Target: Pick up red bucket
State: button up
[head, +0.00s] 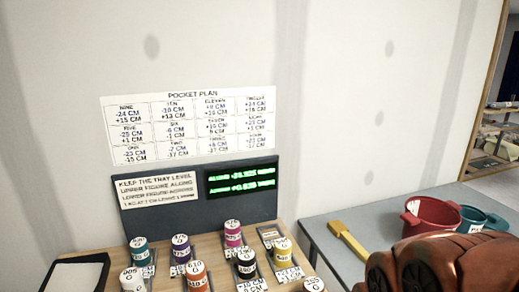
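The red bucket (437,221) stands upright on the grey-blue table at the right in the head view. I cannot tell for sure whether that part is my arm. No gripper fingers show in the view.
A teal bucket (473,214) stands close at the red bucket's right. A yellow tool (347,240) lies left of it on the grey-blue table (385,215). Several labelled paint pots stand on a wooden table (210,245) at left. The wall is behind.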

aim_at(423, 215)
jog(key=z, duration=1.2)
